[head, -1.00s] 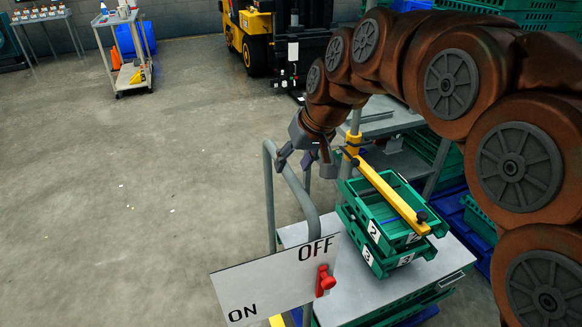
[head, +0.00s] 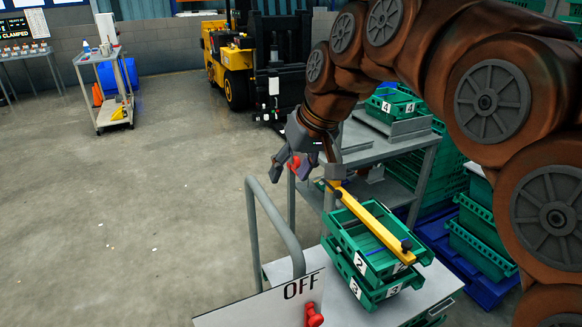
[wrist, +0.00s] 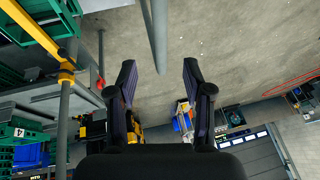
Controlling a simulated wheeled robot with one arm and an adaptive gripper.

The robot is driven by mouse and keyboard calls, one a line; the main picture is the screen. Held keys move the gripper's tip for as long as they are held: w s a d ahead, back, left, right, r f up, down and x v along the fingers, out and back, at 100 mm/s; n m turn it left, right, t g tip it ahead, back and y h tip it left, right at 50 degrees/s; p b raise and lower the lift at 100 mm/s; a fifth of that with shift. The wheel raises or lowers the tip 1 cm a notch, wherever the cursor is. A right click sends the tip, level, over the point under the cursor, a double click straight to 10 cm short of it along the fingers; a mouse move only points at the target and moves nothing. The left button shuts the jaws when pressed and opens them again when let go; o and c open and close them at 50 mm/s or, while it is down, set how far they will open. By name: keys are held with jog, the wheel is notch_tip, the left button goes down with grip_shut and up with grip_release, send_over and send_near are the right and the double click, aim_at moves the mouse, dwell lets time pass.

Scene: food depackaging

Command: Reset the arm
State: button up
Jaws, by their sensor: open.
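My gripper (head: 296,163) is at the end of my brown arm, in the air above the cart's left handle side. It is open and empty. In the wrist view my gripper (wrist: 158,85) shows its two dark fingers spread wide apart, with only floor and a grey rail beyond them. The tray stack lies to the right of my gripper and below it in the head view, and nothing touches the fingers that I can see.
Green trays (head: 350,243) marked 2 and 3 are stacked on the grey cart (head: 437,284), with a yellow bar (head: 372,222) over them. The cart's handle (head: 251,215) rises close by. A sign with OFF and a red knob (head: 313,315) stands in front. Open floor (head: 150,210) lies left.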

jog(key=s+d+f+m+g+h+p, duration=0.1)
jog(key=s+d+f+p, duration=0.2)
jog(key=s+d, duration=0.3)
jog(key=s+d+f+m+g+h+p, duration=0.1)
jog(key=s+d+f, duration=0.3)
jog(key=s, duration=1)
jog(key=s+d+f+m+g+h+p, duration=0.2)
jog(key=s+d+f+m+p, duration=0.1)
jog(key=s+d, duration=0.6)
jog(key=shift+s+d+f+g+p, duration=0.2)
jog(key=shift+s+f+g+p, duration=0.2)
jog(key=shift+s+f+p, duration=0.35)
jog(key=shift+w+r, duration=0.15)
jog(key=shift+w, duration=0.05)
jog(key=shift+c, duration=0.4)
